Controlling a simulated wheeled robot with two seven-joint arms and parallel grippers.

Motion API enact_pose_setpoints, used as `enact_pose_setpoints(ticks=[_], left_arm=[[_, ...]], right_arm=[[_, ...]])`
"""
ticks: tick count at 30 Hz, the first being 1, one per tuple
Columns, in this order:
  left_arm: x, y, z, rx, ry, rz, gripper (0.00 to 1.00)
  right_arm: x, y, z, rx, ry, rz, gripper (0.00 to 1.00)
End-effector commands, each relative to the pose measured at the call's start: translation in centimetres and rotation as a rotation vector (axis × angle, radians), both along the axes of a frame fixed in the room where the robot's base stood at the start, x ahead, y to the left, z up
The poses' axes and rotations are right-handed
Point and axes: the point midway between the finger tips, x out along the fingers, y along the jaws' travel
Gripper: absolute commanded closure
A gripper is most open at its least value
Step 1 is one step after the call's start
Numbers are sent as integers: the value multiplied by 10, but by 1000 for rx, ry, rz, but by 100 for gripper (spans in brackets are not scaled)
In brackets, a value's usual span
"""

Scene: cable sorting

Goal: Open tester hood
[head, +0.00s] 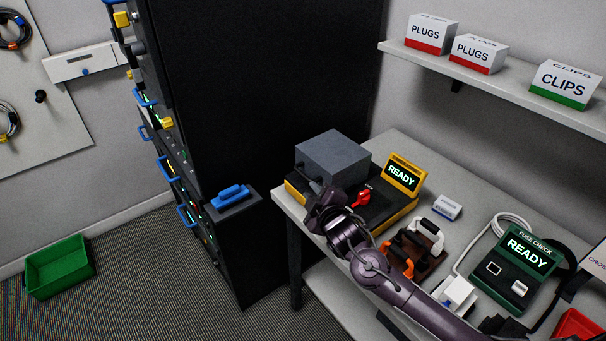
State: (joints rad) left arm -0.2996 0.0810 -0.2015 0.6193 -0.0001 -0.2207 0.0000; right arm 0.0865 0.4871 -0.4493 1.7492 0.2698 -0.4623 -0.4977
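The tester has a yellow and black base (396,219), a small yellow-framed screen (401,174) reading READY, and a red lever (362,197). Its grey box-shaped hood (334,156) sits down over the left end of the base and looks closed. A dark handle is partly visible at the hood's front lower edge. My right gripper (313,200) is at that front edge, by the handle. Its fingers are dark and small here, so I cannot tell whether they are open or gripping the handle. My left gripper is out of view.
A tall black rack (270,110) with blue handles stands left of the table. Right of the tester are a brown holder (430,262) with orange and white tools, a small white-and-blue box (448,207), and a green fuse checker (513,262). A shelf (500,88) with boxes hangs above.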

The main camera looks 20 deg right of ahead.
Motion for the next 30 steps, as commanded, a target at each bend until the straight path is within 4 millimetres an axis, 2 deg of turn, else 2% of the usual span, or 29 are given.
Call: enact_pose_setpoints(ticks=[4, 12, 18, 30], left_arm=[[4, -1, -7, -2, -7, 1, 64], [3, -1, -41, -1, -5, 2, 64], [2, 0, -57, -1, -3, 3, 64], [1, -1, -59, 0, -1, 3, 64]], right_arm=[[16, -3, 5, -40, -48, 15, 80], [56, -2, -7, -36, -49, 14, 80], [78, -1, -10, -36, -45, 14, 80], [85, 0, -9, -36, -43, 14, 80]])
